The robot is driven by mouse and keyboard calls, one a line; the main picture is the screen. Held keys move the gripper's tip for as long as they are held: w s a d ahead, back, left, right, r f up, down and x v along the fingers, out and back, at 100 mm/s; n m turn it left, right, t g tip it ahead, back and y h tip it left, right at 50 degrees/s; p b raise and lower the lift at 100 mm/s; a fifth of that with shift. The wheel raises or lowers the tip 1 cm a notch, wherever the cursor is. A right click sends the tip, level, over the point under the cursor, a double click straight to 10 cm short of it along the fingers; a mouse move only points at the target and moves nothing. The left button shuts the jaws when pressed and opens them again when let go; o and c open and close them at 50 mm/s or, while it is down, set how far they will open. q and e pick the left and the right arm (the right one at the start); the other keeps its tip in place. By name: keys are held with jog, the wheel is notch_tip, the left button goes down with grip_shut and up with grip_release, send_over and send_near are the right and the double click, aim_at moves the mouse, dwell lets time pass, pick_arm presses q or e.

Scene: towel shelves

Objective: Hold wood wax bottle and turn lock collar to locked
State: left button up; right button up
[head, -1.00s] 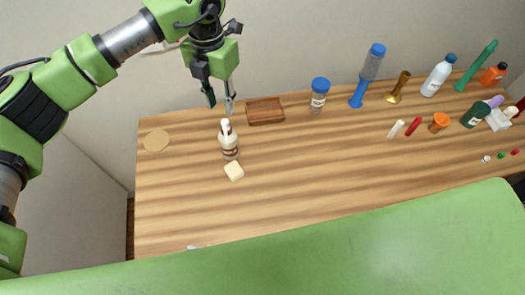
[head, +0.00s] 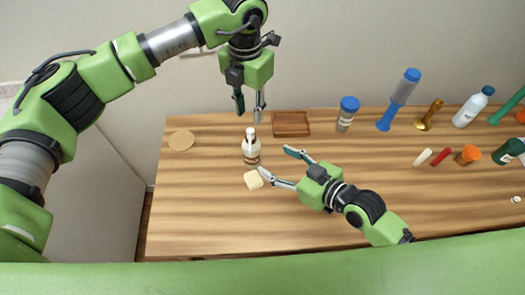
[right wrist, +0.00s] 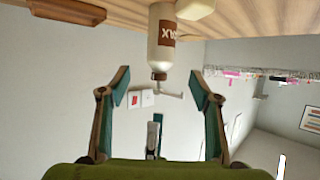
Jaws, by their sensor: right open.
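The wood wax bottle (head: 251,153), cream with a brown label, stands upright on the table. Its pump top with the collar (right wrist: 159,75) shows in the right wrist view, where the bottle (right wrist: 162,25) appears upside down. My left gripper (head: 250,106) hangs above and just behind the bottle, fingers apart and empty, not touching it. My right gripper (head: 276,162) is open and empty, reaching in from the right with its fingertips close to the bottle but apart from it. Whether the collar is locked is too small to tell.
A cream block (head: 253,180) lies just in front of the bottle. A wooden tray (head: 291,124) and a blue-lidded jar (head: 347,113) stand behind to the right. A round coaster (head: 181,140) lies at the left. Several bottles and tools fill the right side. The front left table is clear.

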aim_at(258, 151)
jog(key=x, duration=1.2)
jog(key=shift+r, duration=0.1)
jog(key=shift+s, duration=0.1)
jog(key=c, duration=1.4)
pick_arm(q)
jog(key=o, duration=0.3)
pick_arm(e)
jog(key=shift+o, duration=0.2)
pick_arm(q)
jog(key=n, duration=0.2)
jog(key=r+n, duration=0.1)
jog(key=n, duration=0.2)
jog(key=shift+r+n, duration=0.15)
jog(key=shift+n, duration=0.15)
notch_tip(258, 151, down, 11)
jog(key=n, duration=0.5)
grip_shut()
